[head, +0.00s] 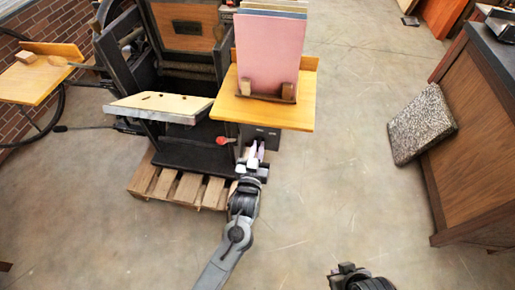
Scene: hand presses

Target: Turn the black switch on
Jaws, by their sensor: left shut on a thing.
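The black switch box (262,133) sits below the wooden shelf of the press, near the centre of the head view. Small pale marks show on its front, too small to read. My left gripper (255,152) reaches up to the lower part of the box, with its light fingers shut on the switch. The fingers hide the gripped part, so I cannot tell the switch's position. My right gripper (346,272) is low in the picture, well away from the switch; its jaws are not clear.
A red-tipped lever (222,140) is just left of my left gripper. The wooden shelf (228,103) bearing upright pink sheets (268,55) overhangs the switch. The press stands on a wooden pallet (184,188). A speckled slab (421,125) leans on the right cabinet (465,140). Open floor lies between.

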